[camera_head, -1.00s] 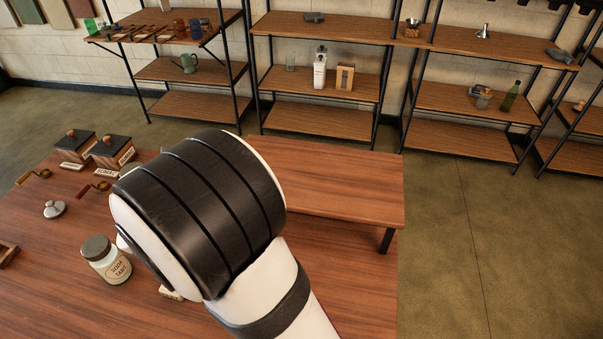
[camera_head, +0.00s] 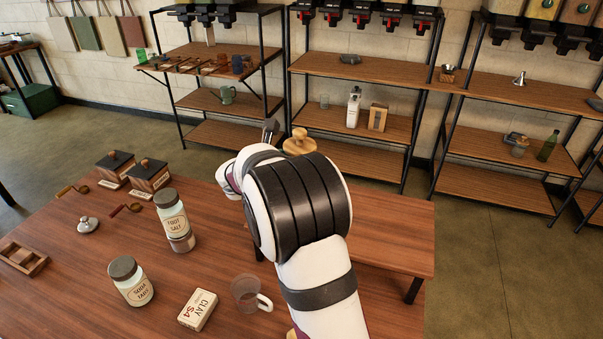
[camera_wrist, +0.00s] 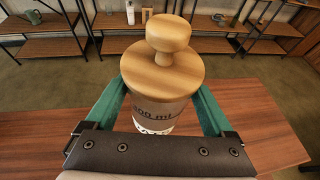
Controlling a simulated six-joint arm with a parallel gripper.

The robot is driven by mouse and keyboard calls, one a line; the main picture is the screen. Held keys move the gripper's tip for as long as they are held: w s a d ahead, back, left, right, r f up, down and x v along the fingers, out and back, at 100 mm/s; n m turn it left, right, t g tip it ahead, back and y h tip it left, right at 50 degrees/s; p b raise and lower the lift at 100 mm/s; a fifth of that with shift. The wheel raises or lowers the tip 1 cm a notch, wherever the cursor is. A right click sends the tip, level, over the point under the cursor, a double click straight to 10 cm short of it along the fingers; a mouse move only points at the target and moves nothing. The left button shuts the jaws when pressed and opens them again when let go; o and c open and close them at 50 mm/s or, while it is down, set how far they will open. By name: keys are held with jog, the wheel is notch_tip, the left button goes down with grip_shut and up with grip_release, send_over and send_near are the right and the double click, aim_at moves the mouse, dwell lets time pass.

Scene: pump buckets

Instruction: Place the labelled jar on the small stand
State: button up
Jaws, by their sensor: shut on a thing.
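My gripper (camera_wrist: 160,105) is shut on a glass jar (camera_wrist: 158,113) with a round wooden knobbed lid. Dark print reading "00 ml" shows on its glass. In the head view only its lid (camera_head: 299,146) shows above my arm; the rest is hidden. The jar looks upright, held above a low wooden stand (camera_head: 395,235) at the table's right. In the wrist view the stand's top (camera_wrist: 265,125) shows beneath. Two other labelled jars, "Foot Salt" (camera_head: 174,222) and "Soda Tabs" (camera_head: 130,281), stand on the table with dark lids.
A clay box (camera_head: 198,310) and a glass mug (camera_head: 246,293) stand near the table's front. Two dark-lidded wooden boxes (camera_head: 148,176) and a small metal lidded thing (camera_head: 88,224) sit at left. Shelves (camera_head: 350,65) line the back wall. The stand's visible top is bare.

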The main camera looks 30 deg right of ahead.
jog(key=shift+a+f, duration=0.1)
jog(key=shift+f, duration=1.9)
